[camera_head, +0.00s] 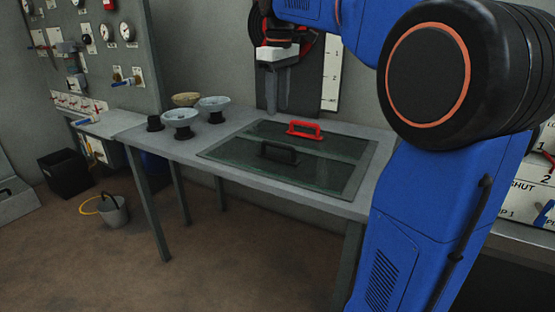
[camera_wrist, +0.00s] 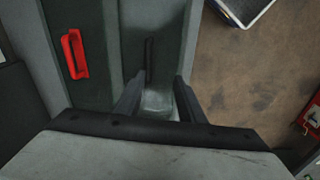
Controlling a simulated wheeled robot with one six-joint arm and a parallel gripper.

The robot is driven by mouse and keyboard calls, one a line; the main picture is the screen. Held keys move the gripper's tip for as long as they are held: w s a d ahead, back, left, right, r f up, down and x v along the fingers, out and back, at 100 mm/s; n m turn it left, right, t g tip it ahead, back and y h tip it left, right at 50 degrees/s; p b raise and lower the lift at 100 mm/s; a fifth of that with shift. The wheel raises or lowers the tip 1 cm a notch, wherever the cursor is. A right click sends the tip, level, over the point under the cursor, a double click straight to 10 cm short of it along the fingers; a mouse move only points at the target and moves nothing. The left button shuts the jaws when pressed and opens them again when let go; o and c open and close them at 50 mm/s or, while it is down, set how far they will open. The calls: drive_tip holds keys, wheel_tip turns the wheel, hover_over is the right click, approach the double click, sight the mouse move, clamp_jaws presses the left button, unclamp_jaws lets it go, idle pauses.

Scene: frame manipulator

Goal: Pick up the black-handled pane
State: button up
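The black-handled pane (camera_head: 310,172) lies flat on the grey table, in the front half of a dark rectangular frame. Its black handle (camera_head: 279,152) stands up from the glass. In the wrist view the black handle (camera_wrist: 149,55) lies just beyond my fingertips, a little left of the middle between them, and the pane (camera_wrist: 170,30) spreads around it. My gripper (camera_wrist: 160,78) is open and empty, its two dark fingers spread apart over the pane. In the head view my gripper is at the top, raised above the back of the table.
A pane with a red handle (camera_head: 304,129) lies directly behind; its red handle (camera_wrist: 75,54) shows left in the wrist view. Several bowls (camera_head: 181,122) and a small black cup (camera_head: 154,123) stand on the table's left. A bucket (camera_head: 112,210) is on the floor.

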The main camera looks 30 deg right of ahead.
drive_tip(key=r, duration=0.2)
hover_over(278, 145)
drive_tip(key=w, duration=0.2)
drive_tip(key=shift+n+g, duration=0.3)
drive_tip(key=shift+n, duration=0.2)
drive_tip(key=f, duration=1.2)
drive_tip(key=shift+s+d, duration=0.25)
drive_tip(key=shift+s+a+f, duration=0.1)
drive_tip(key=shift+s+f, duration=0.1)
drive_tip(key=shift+f, duration=1.2)
drive_tip(key=shift+s+f, duration=0.15)
drive_tip(key=shift+f, duration=1.2)
clamp_jaws()
